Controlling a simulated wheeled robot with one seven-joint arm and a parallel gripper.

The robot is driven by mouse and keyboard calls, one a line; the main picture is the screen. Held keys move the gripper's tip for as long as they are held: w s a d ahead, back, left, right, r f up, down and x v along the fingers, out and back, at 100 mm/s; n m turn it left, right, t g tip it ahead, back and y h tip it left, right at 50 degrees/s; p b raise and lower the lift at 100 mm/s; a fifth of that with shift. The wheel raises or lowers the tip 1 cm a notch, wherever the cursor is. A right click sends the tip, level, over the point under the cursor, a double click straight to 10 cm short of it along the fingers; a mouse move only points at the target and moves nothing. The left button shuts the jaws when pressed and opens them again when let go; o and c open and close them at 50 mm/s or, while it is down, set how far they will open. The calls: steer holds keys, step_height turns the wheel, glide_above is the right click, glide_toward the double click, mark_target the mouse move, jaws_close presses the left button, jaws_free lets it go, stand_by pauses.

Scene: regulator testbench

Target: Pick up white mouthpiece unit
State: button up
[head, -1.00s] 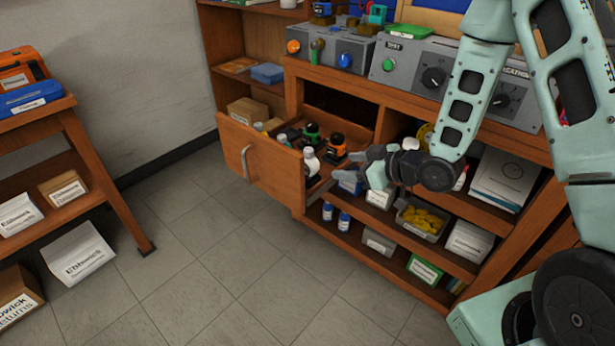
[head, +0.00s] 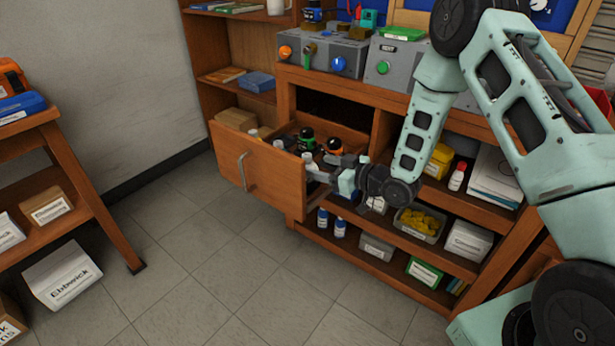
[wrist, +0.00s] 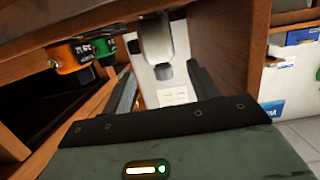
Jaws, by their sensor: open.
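The white mouthpiece unit (wrist: 155,38) stands out in the wrist view just ahead of my gripper, in line with the gap between the fingers. In the head view, the white unit (head: 309,158) is at the right end of the open drawer (head: 262,178). My gripper (head: 325,171) is at the drawer's right side, close to the unit and partly hiding it. In the wrist view, my gripper (wrist: 160,88) has its two dark fingers spread apart with nothing clamped between them. Whether a fingertip touches the unit cannot be told.
A black-and-green unit (head: 306,137) and a black-and-orange unit (head: 333,146) stand in the drawer near my gripper. Other white-topped items (head: 253,134) are further left. Shelves below hold a bin of yellow parts (head: 420,222) and blue-labelled bottles (head: 340,228). The floor in front is clear.

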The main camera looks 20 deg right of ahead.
mark_target(309, 164)
steer(key=shift+x, duration=2.9)
steer(key=shift+a, duration=0.1)
steer(key=c, duration=1.2)
